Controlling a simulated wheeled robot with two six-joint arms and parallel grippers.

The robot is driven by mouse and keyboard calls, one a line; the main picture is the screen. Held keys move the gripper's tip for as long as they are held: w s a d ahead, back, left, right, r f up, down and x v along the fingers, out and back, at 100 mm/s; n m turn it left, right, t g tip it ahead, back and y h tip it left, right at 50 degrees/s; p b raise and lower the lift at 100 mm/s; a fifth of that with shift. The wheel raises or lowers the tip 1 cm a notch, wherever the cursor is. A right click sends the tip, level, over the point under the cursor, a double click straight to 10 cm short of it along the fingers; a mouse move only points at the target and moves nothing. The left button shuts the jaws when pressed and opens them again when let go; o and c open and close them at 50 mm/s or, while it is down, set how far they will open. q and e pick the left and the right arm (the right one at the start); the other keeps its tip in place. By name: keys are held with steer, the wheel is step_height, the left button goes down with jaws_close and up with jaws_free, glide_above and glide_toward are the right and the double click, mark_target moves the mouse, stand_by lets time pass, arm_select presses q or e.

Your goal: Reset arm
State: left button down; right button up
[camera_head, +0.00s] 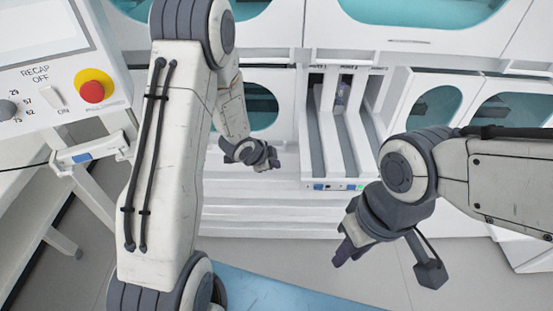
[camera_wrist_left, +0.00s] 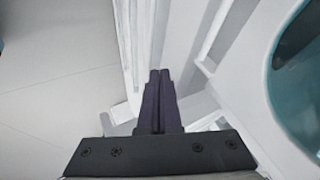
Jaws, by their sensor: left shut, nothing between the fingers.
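My left gripper (camera_head: 274,162) is in the middle of the head view, in front of the white cabinets and left of the slotted track unit (camera_head: 318,130). In the left wrist view its two dark fingers (camera_wrist_left: 158,85) are together with nothing between them. My right gripper (camera_head: 343,256) hangs low over the floor, in front of and below the track unit, with dark fingers pointing down and left. Whether its fingers are apart cannot be made out. A small tube-like item (camera_head: 342,94) sits in a slot near the back of the track unit.
A white control panel (camera_head: 55,75) with a red button (camera_head: 92,91) on a yellow base stands at the left. White cabinets with teal round windows (camera_head: 436,107) line the back. The grey floor (camera_head: 290,260) is open in front, with a blue patch (camera_head: 265,290).

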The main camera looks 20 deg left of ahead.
arm_select(q)
steer(key=s+d+r+n+g+y+p, duration=0.1)
steer(key=s+d+r+n, duration=0.1)
steer(key=s+d+r, duration=0.4)
steer(key=s+d+r+n+g+y+p, duration=0.15)
steer(key=s+r, duration=0.25)
steer(key=r, duration=0.4)
steer(key=s+d+r+n+g+p, duration=0.1)
steer(key=s+r, duration=0.3)
steer(key=s, duration=0.6)
steer(key=s+d+r+n+g+p, duration=0.1)
steer(key=s+d+r+n+g, duration=0.1)
steer(key=s, duration=0.9)
step_height(320, 180, up, 3)
steer(key=shift+d+f+g+h, duration=0.1)
steer(key=shift+d+g+h, duration=0.25)
steer(key=shift+d+g, duration=0.35)
